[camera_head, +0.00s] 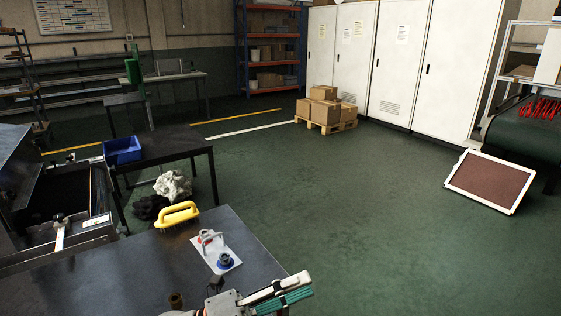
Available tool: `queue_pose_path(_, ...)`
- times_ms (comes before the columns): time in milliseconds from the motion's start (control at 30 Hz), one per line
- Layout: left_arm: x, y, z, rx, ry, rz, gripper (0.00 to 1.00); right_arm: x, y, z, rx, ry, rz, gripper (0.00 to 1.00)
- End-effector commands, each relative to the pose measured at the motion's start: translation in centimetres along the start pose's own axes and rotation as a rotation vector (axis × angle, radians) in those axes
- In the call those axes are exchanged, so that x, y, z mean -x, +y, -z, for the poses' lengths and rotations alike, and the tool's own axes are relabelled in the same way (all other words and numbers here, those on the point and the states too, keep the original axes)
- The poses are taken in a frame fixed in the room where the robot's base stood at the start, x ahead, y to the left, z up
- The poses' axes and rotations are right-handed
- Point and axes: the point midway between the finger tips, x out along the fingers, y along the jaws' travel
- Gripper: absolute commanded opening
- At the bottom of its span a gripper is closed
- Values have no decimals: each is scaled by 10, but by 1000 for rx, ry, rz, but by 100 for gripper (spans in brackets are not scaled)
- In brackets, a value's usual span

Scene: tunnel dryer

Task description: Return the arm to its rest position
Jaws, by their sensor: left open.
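My left gripper (296,287) is at the bottom of the head view, by the near right corner of the dark table (150,265). It points to the right and is open, with nothing seen between its fingers. Part of my left arm shows at the bottom edge; the rest is out of view. My right gripper is not in view.
A metal machine (50,210) stands left. The green floor (370,220) is clear right of the table.

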Motion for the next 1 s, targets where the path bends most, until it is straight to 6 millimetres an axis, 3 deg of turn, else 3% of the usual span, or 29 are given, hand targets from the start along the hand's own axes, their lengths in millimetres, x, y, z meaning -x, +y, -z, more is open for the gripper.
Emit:
queue_pose_path(167,38,32,-19,389,-330,5,42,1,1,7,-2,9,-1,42)
queue_pose_path(367,115,95,-18,819,-704,-18,42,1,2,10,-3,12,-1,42)
queue_pose_path(467,166,132,1,1032,-897,-35,42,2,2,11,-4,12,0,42)
queue_pose_path(600,237,176,47,1300,-1154,-61,42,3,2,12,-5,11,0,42)
queue_pose_path(700,279,196,83,1446,-1303,-76,42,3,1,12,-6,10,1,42)
queue_pose_path(833,316,210,120,1569,-1438,-91,42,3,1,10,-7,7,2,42)
queue_pose_path(1000,336,215,142,1636,-1512,-96,42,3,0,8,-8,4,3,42)
